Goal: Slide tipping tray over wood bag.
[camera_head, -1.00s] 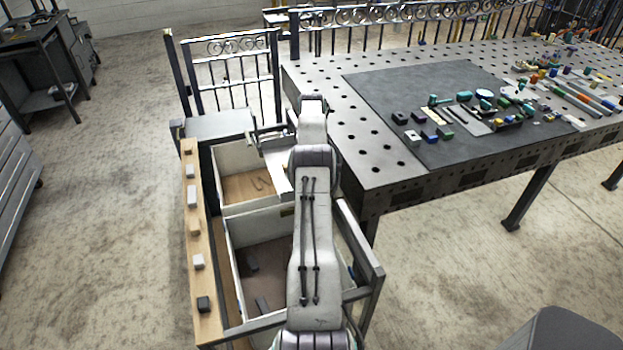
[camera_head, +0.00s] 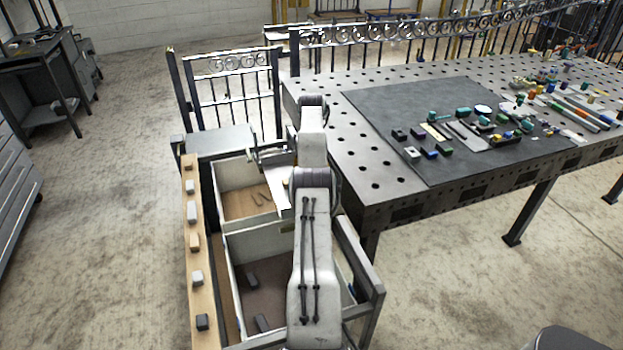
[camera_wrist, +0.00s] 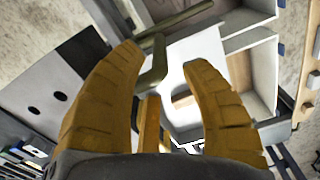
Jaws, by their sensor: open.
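A pale flat tray (camera_head: 278,184) lies over the right part of a wood-floored bin (camera_head: 222,190), with a metal handle bar near its far end. I take this to be the tipping tray, and the bin to be the wood bag. In the wrist view my gripper (camera_wrist: 162,60) is open, its orange fingers on either side of the bent metal handle (camera_wrist: 157,68). I cannot tell whether they touch it. The white tray (camera_wrist: 197,58) shows just beyond the handle. In the head view my arm hides my gripper and part of the tray.
A second, dark-floored bin (camera_head: 232,275) is nearer. A wooden ledge (camera_head: 205,285) with several small blocks runs along the left. A perforated steel table (camera_head: 365,165) with a dark mat (camera_head: 390,100) stands right; a metal gate (camera_head: 230,90) stands behind.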

